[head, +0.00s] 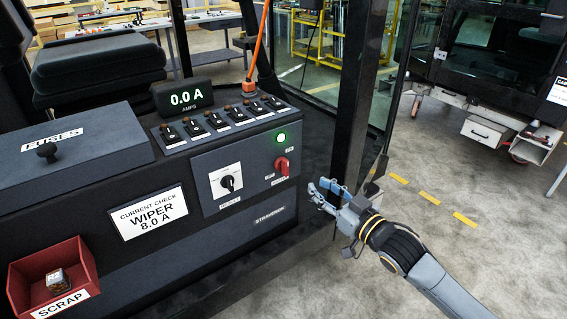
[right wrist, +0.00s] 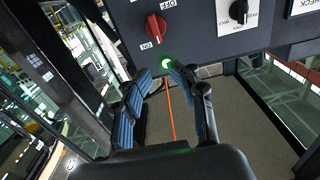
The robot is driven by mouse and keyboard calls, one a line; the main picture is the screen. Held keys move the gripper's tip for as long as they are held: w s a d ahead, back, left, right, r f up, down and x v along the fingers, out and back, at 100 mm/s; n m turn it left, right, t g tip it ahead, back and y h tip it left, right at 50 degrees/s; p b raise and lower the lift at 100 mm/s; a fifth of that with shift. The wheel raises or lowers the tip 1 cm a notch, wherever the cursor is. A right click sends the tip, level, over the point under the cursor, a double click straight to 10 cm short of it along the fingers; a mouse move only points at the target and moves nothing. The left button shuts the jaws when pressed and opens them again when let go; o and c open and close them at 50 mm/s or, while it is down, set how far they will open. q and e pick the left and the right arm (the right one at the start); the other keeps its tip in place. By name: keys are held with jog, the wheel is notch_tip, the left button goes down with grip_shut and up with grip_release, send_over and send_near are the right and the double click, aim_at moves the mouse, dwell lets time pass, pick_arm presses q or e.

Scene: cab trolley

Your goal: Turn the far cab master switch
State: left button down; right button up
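The red rotary master switch (head: 282,166) is on the dark control panel, below a lit green lamp (head: 281,138). In the right wrist view the red switch (right wrist: 156,27) appears upside down at the top, with the green lamp (right wrist: 167,64) below it. My right gripper (head: 320,188) is right of the panel, beside the dark cab post, apart from the switch. In the right wrist view its fingers (right wrist: 161,74) are spread and empty, with the lamp between their tips. My left gripper is out of view.
A black knob on a white plate (head: 227,182) is left of the red switch. A row of toggles (head: 220,121) and a 0.0 A display (head: 184,97) lie above. A dark post (head: 354,90) stands near my right gripper. A red scrap bin (head: 33,277) is lower left.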

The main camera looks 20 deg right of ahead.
aim_at(288, 162)
jog(key=p+x, duration=0.1)
jog(key=x, duration=1.1)
jog(key=shift+w, duration=0.3)
grip_shut()
